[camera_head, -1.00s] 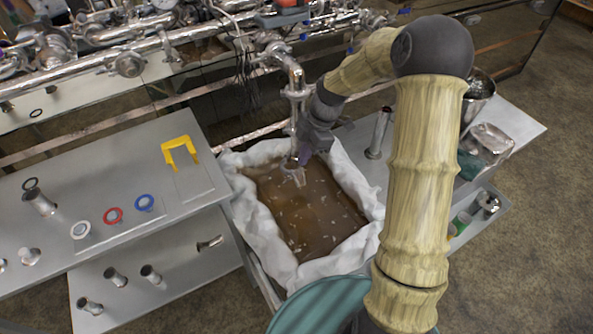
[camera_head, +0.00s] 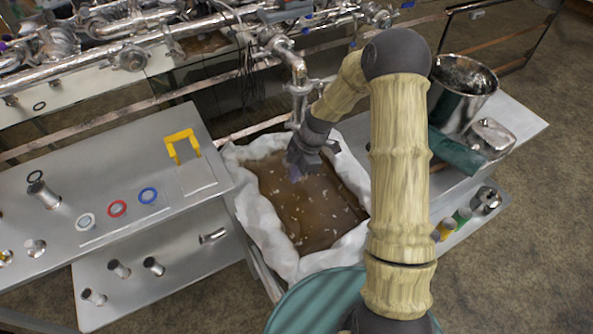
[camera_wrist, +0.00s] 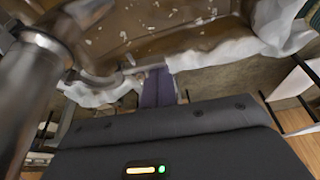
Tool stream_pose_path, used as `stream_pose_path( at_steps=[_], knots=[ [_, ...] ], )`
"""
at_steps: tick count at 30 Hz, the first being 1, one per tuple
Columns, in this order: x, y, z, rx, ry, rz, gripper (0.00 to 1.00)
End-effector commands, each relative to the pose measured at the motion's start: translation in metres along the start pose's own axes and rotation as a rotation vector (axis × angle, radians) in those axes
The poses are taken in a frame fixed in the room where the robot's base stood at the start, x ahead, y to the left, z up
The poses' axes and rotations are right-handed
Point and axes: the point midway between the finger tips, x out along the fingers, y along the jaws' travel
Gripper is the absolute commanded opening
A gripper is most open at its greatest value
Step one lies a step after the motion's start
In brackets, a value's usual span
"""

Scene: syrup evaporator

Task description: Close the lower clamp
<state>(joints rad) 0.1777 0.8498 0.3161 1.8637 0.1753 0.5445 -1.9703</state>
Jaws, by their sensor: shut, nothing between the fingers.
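A vertical steel pipe (camera_head: 299,100) comes down from the pipework toward the tray of brown liquid in the head view. A collar-like joint (camera_head: 298,88) is on it, but I cannot tell if it is the lower clamp, or whether it is open or shut. My gripper (camera_head: 294,172) is over the liquid, beside or in front of the pipe's lower end, which it hides. In the wrist view the purple fingers (camera_wrist: 158,88) are together and empty. A large steel pipe with a flange (camera_wrist: 40,50) stands at the left, apart from the fingers.
The tray with a white cloth lining (camera_head: 262,225) lies below my gripper. A grey bench (camera_head: 70,215) with a yellow handle (camera_head: 181,143) and rings is at left. A steel pot (camera_head: 462,105) stands on the right bench. Pipework fills the back.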

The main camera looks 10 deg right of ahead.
Motion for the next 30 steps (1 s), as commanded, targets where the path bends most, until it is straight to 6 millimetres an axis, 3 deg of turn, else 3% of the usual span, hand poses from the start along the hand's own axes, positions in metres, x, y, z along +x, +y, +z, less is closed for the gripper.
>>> stream_pose_path(
  at_steps=[9, 16, 30],
  knots=[
    [-0.005, -0.001, 0.015, -0.005, 0.001, 0.000, 0.00],
    [-0.010, -0.001, 0.027, -0.116, 0.000, -0.039, 0.00],
    [-0.013, -0.001, 0.027, -0.126, 0.000, -0.043, 0.00]
  ],
)
